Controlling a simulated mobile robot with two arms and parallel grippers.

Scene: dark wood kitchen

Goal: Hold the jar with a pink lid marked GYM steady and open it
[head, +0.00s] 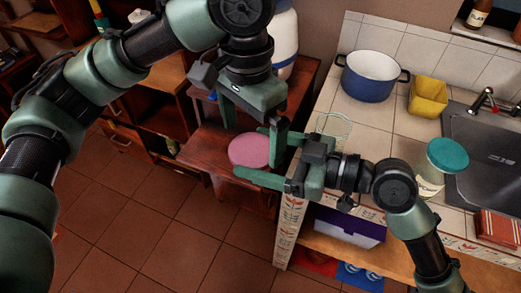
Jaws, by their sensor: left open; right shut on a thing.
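The pink lid (249,150) shows from above as a round disc, left of the counter's corner. The jar body under it is hidden, and I cannot read any GYM marking. My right gripper (254,154) reaches in from the right with one finger on the far side and one on the near side of the lid; it is shut on the jar. My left gripper (253,133) points down from above, open, with its fingers to the left and right at the lid's far side. I cannot tell whether they touch the lid.
On the tiled counter (378,120) stand a blue pot (368,82), a yellow container (428,97), a clear glass item (335,126) and a teal-lidded jar (432,180) near my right arm. A sink (485,145) is at right. A wooden cabinet (205,140) stands behind the grippers.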

